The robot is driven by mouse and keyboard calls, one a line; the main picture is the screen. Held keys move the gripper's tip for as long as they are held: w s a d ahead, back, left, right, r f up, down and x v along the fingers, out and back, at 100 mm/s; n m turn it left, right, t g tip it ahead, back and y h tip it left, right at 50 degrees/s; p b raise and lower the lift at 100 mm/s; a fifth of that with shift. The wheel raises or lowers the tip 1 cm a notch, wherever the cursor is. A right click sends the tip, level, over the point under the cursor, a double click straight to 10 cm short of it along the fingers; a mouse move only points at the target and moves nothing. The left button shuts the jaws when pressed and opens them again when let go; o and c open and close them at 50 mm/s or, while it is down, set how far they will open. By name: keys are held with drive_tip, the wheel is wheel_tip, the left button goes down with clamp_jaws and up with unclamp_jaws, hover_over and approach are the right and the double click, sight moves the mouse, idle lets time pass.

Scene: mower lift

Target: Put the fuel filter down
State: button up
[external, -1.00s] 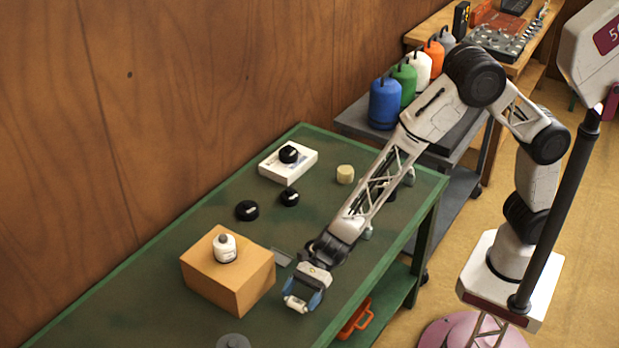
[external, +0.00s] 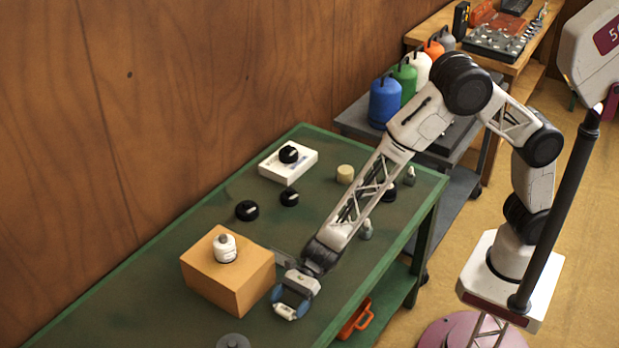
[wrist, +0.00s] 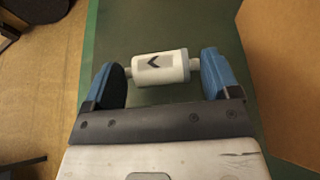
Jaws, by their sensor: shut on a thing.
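The fuel filter is a small white cylinder with a dark arrow mark and a stub at each end. In the wrist view the fuel filter (wrist: 160,68) lies crosswise between the two blue fingertips of my gripper (wrist: 166,76). My gripper (external: 289,304) is shut on it by its ends. In the external view the fuel filter (external: 286,311) shows below the gripper, to the right of the cardboard box, over the green table (external: 165,310). I cannot tell whether it touches the table top.
The cardboard box (external: 212,279) stands close left of my gripper, with a white bottle (external: 225,249) on top. A grey round object (external: 233,341) is at the front. Black caps (external: 247,210) and a white box (external: 296,169) lie farther back. The table's right edge is near.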

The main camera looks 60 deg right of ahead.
drive_tip(key=shift+f, duration=0.9)
drive_tip(key=shift+f, duration=0.2)
drive_tip(key=o, duration=0.8)
drive_tip(key=shift+r, duration=0.2)
drive_tip(key=shift+d, duration=0.15)
drive_tip(key=shift+v, duration=5.85)
drive_tip(key=shift+r, duration=0.1)
